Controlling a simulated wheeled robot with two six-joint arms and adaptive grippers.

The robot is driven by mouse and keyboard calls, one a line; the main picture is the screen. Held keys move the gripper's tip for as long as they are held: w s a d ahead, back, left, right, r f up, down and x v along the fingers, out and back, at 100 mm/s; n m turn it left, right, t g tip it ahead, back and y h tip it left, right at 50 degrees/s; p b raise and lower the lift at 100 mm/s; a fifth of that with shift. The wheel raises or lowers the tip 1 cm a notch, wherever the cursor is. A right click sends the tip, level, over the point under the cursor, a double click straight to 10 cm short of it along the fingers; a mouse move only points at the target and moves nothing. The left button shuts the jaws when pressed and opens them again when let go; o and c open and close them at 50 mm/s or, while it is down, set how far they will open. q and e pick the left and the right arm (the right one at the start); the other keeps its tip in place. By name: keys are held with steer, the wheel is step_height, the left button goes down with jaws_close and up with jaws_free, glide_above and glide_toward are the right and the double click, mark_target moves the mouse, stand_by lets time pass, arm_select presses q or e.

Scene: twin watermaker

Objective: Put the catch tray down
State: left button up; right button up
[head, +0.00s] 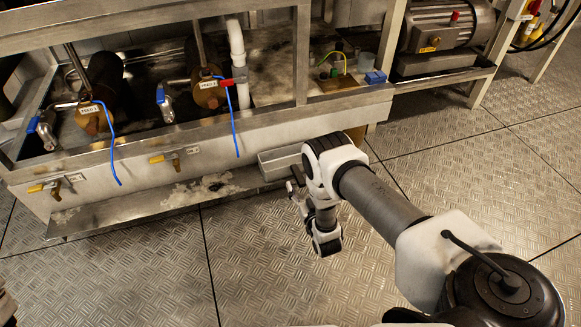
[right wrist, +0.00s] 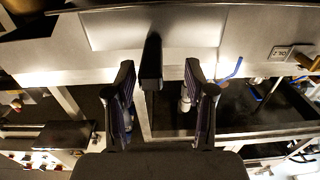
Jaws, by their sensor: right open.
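The catch tray (head: 278,161) is a grey metal box at the foot of the machine's front, at the right end of the low ledge. My right arm hides its right part in the head view. In the right wrist view its bright front face (right wrist: 185,28) shows at the top, with a dark handle (right wrist: 151,62) sticking out toward me. My right gripper (head: 296,190) is in front of the tray. Its two fingers (right wrist: 160,100) are open, one on each side of the handle, with gaps visible. My left gripper is not in view.
The low metal ledge (head: 150,205) runs along the machine's front and has a pale crusty stain. Two brass valves with yellow handles (head: 172,158) and blue hoses (head: 112,150) hang above it. A motor (head: 440,28) stands at the upper right. The tread-plate floor (head: 480,175) is clear.

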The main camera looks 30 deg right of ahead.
mark_target(293, 166)
steer(key=b+x, duration=0.2)
steer(key=x, duration=0.1)
steer(key=b+x, duration=0.1)
steer(key=x, duration=0.1)
steer(key=shift+w+d+f+b, duration=0.1)
steer(key=shift+d+f+b, duration=0.15)
steer(key=shift+d+b, duration=0.15)
steer(key=shift+w+r, duration=0.15)
steer(key=shift+w, duration=0.05)
steer(key=shift+r, duration=0.1)
jaws_close()
steer(key=shift+r, duration=0.15)
